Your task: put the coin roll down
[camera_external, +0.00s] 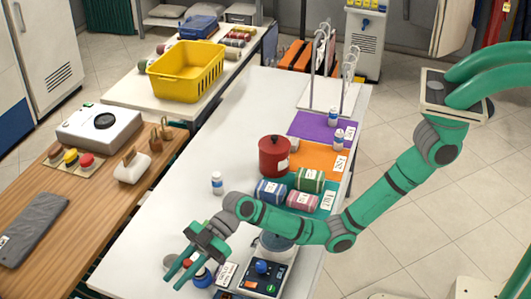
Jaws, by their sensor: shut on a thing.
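My gripper (174,284) is at the front end of the white table (150,232), low in the picture, with its fingers pointing down and to the left. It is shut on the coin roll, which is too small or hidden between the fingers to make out. Small round things, including a blue one (202,278), lie under and beside the fingers. I cannot tell whether the fingers touch them or the table.
A device with a blue knob (262,267) and a white tag (227,273) are right of my gripper. The table's left middle is clear. A wooden counter (70,222) is at left.

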